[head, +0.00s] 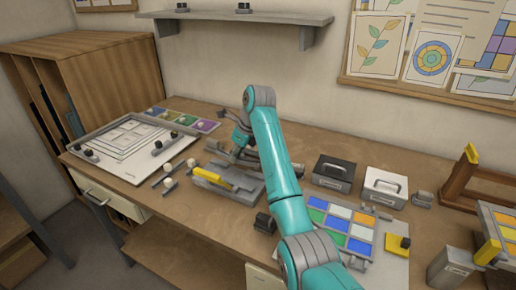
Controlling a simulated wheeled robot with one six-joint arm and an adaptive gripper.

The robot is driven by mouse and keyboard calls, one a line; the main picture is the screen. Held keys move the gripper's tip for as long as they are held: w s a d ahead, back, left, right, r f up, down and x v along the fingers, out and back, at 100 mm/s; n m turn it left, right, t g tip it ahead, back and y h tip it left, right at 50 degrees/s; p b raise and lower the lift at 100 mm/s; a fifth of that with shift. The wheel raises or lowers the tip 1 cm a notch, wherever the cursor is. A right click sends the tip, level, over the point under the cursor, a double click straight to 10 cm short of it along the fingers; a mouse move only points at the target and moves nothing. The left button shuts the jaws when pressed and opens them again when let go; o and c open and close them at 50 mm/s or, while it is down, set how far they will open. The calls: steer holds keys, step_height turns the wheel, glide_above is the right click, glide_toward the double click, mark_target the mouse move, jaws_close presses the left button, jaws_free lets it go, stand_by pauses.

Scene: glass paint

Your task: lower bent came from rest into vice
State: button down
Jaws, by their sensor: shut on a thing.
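My gripper (236,155) hangs behind my teal arm near the middle of the bench, low over the far side of a grey fixture. It is shut on a thin grey piece, likely the bent came (220,152); its shape is too small and partly hidden to make out. The grey fixture, which looks like the vice (242,188), lies on the bench just in front of the gripper, with a yellow bar (212,179) along its left part. I cannot tell whether the held piece touches it. My arm covers the area to the right, and no separate rest can be made out.
A framed board (130,150) lies at the left, with coloured squares (180,121) behind it. A black box (333,173) and a white box (385,187) stand right of my arm. A coloured glass panel (345,229) lies in front of them. A wooden stand (475,185) is at far right.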

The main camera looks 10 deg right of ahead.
mark_target(229, 175)
steer(key=shift+a+f, duration=0.15)
steer(key=shift+a, duration=0.4)
steer(key=shift+a+f, duration=0.2)
steer(key=shift+f, duration=1.1)
steer(key=shift+f, duration=0.95)
stand_by(1.3)
steer(key=shift+f, duration=0.75)
steer(key=c, duration=1)
jaws_free()
steer(key=shift+c, duration=0.2)
step_height(229, 175, up, 7)
